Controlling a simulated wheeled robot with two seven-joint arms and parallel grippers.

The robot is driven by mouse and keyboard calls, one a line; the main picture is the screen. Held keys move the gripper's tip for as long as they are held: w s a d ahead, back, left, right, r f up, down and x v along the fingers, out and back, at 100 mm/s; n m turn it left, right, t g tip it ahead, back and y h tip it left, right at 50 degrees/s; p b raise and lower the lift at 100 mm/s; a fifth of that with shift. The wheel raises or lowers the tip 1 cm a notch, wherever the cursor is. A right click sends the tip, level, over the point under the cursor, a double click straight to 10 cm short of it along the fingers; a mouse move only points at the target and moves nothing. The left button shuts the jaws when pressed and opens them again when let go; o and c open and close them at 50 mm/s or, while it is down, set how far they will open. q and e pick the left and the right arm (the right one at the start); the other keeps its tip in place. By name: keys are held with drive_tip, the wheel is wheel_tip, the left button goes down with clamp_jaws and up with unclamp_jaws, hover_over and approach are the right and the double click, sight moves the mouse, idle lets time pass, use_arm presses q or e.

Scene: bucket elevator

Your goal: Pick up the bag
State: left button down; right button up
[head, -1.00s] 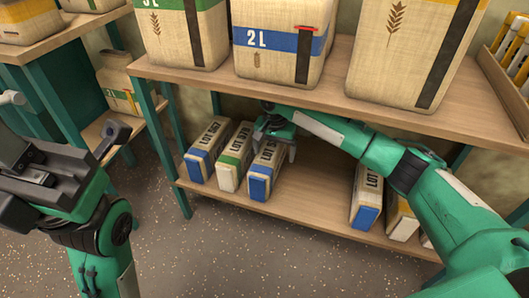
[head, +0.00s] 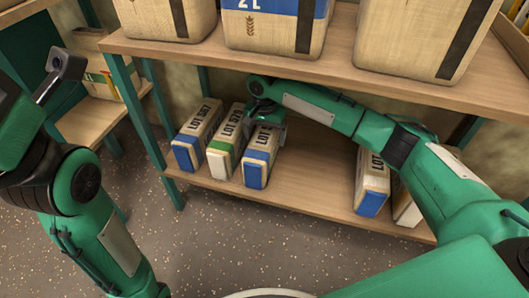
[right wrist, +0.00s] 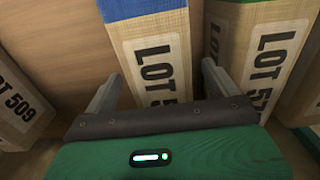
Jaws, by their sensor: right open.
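A beige bag with a blue end (head: 254,175) and a black LOT label stands on the lower shelf, the rightmost of three in the left group. My right gripper (head: 267,115) is open over its rear part. In the right wrist view my right gripper (right wrist: 160,88) has one finger on each side of this blue-ended bag (right wrist: 152,55); I cannot tell whether they touch it. The gripper and arm hide the bag's back. My left arm shows at the left edge of the head view, but its fingers are out of view.
A green-ended bag (head: 220,162) stands close left of it, then another blue-ended bag (head: 185,155). Further right are a blue-ended bag (head: 371,200) and another beside it. The lower shelf (head: 310,185) is clear between the groups. The upper shelf (head: 290,65) with large bags is close above my arm.

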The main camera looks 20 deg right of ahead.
drive_tip(key=shift+f+b, duration=0.4)
drive_tip(key=shift+f, duration=0.55)
drive_tip(key=c, duration=1.9)
drive_tip(key=shift+r, duration=0.15)
clamp_jaws()
drive_tip(key=shift+r+p, duration=0.2)
drive_tip(key=shift+p, duration=0.1)
